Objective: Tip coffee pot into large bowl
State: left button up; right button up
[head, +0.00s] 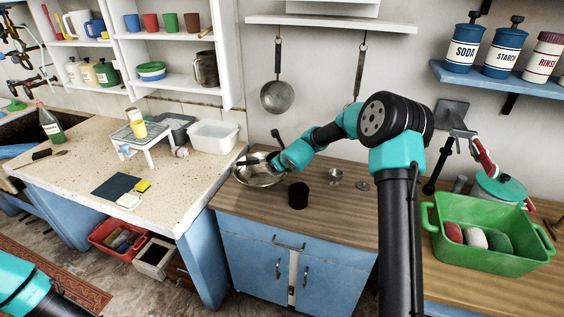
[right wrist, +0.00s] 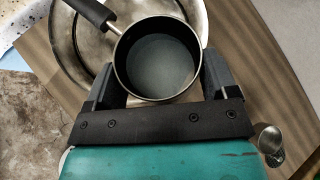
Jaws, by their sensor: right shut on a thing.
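The coffee pot (right wrist: 157,65) is a small, dark, round pot with a long handle that points to the upper left in the right wrist view. My right gripper (right wrist: 158,78) is shut on it, with a finger on each side of its body. The pot's dark interior faces the wrist camera; I cannot tell its contents. The large bowl (right wrist: 68,45) is wide, shiny metal and lies under and beside the pot. In the head view the bowl (head: 262,180) stands on the wooden counter, partly hidden by my right gripper (head: 268,162). My left gripper is out of view.
A black cup (head: 298,195) stands right of the bowl, with a small metal goblet (head: 335,176) farther right. A green tub (head: 490,242) holds several stones or soaps at the right.

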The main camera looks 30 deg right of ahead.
jog(key=shift+a+r, duration=0.1)
jog(key=shift+r, duration=0.05)
dwell(0.4)
jog(key=shift+w+a+r+n+g+h, duration=0.15)
jog(key=shift+r+n+g+h, duration=0.2)
jog(key=shift+r, duration=0.3)
jog(key=shift+a+r+n+g+h, duration=0.1)
jog(key=shift+r+n+h, duration=0.05)
jog(key=shift+r+h, duration=0.4)
jog(key=shift+r, duration=0.35)
dwell(0.3)
jog(key=shift+w+a+r+g+h, duration=0.1)
jog(key=shift+a+r+g+h, duration=0.15)
jog(key=shift+r, duration=0.35)
jog(key=shift+r, duration=0.2)
dwell(0.6)
jog(key=shift+w+a+r+n+h, duration=0.15)
jog(key=shift+r+n+h, duration=0.25)
jog(key=shift+r, duration=0.2)
jog(key=shift+a+r, duration=0.1)
jog(key=shift+r, duration=0.1)
dwell(0.6)
jog(key=shift+a+r+n+g+h, duration=0.15)
jog(key=shift+r+n+g+h, duration=0.15)
jog(key=shift+r+g+h, duration=0.2)
